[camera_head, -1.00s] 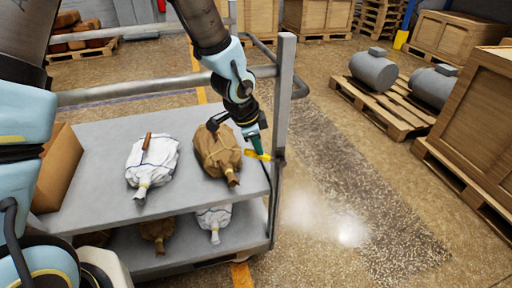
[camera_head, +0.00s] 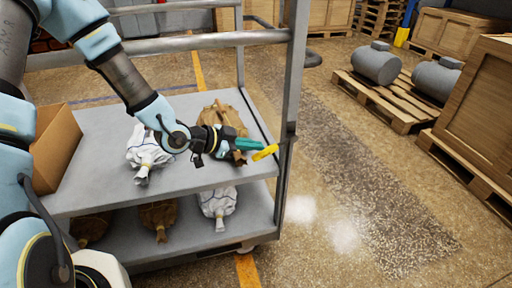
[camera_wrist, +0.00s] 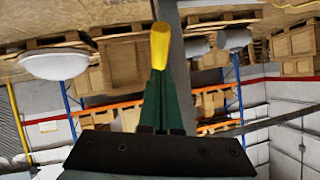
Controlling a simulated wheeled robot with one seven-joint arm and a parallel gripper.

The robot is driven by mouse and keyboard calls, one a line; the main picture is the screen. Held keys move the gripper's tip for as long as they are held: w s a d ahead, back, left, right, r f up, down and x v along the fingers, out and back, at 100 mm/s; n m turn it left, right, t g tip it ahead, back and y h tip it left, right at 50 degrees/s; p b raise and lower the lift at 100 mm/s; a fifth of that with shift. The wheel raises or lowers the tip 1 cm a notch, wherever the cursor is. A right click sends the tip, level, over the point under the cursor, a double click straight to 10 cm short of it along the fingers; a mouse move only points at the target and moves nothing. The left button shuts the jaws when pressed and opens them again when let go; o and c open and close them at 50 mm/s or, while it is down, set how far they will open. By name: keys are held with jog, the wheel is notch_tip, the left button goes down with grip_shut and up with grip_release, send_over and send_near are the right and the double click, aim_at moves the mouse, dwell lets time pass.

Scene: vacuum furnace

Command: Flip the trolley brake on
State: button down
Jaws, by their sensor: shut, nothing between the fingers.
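The yellow brake lever (camera_head: 265,152) sits on the right corner post (camera_head: 291,100) of the grey trolley (camera_head: 85,187). In the head view its free end points left and slightly down. My gripper (camera_head: 257,145) lies nearly level over the trolley's right edge, with its teal fingers closed and empty. The fingertips are right beside the lever; I cannot tell whether they touch it. In the wrist view the lever (camera_wrist: 160,45) stands just beyond the tips of the closed green fingers of my gripper (camera_wrist: 160,73).
A brown sack (camera_head: 215,112) and a white sack (camera_head: 142,158) lie on the top shelf, partly behind my arm. More sacks lie on the lower shelf. A cardboard box (camera_head: 55,150) stands at the shelf's left.

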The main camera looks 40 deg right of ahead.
jog(key=shift+f+h+b, duration=0.4)
jog(key=shift+f+b, duration=0.2)
jog(key=shift+f, duration=0.2)
jog(key=shift+f+b, duration=0.4)
jog(key=shift+b, duration=0.15)
jog(key=shift+f, duration=0.15)
